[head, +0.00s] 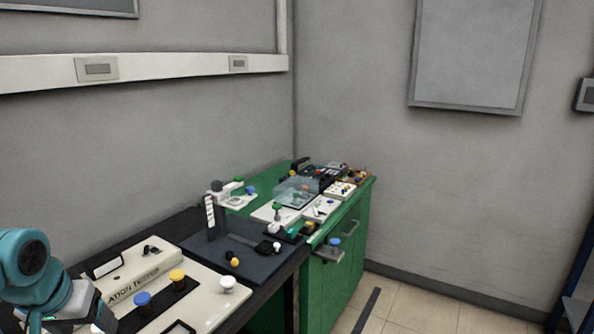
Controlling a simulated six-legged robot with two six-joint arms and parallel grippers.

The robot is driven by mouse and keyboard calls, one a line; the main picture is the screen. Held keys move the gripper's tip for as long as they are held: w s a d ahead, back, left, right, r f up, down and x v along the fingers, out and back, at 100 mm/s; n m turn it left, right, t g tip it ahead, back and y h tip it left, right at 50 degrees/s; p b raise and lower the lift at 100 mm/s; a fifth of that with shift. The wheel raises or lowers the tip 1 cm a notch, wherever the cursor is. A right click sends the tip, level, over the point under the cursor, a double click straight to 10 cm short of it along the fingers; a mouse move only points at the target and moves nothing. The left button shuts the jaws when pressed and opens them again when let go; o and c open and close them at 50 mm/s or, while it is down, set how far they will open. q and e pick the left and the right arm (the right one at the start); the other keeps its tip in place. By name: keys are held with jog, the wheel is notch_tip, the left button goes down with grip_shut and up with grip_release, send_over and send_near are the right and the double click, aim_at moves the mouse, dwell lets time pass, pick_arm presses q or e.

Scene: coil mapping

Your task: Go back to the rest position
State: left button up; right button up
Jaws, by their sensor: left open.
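My left arm comes in at the lower left corner, with a teal joint and grey links. My left gripper (97,318) is at the bottom edge, partly cut off, open with nothing seen in it. It is beside the left end of a white tester panel (205,303), which has a blue knob (142,299), a yellow knob (177,275) and a white knob (227,283). I cannot tell whether the gripper touches the panel. My right gripper is out of view.
A dark board (262,266) with an upright scale lies behind the panel on a black bench. A green cabinet (345,255) beyond carries several small devices and a clear box (297,190). Walls close off the left and back. Tiled floor (420,305) is free at the right.

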pick_arm(q)
jog(key=w+d+f+m+g+h, duration=0.15)
jog(key=d+f, duration=0.45)
jog(key=f, duration=0.6)
jog(key=w+d+f+h, duration=0.2)
jog(key=d+f, duration=0.5)
jog(key=f, duration=0.6)
jog(key=s+d+f+g, duration=0.1)
jog(key=s+d+f, duration=0.5)
jog(key=s+f, duration=0.3)
jog(key=s+d+f+g+h, duration=0.1)
jog(key=s+d+f, duration=0.5)
jog(key=s+f, duration=0.2)
jog(key=shift+s+f+n, duration=0.35)
jog(key=shift+s, duration=0.55)
jog(key=shift+g+h, duration=0.25)
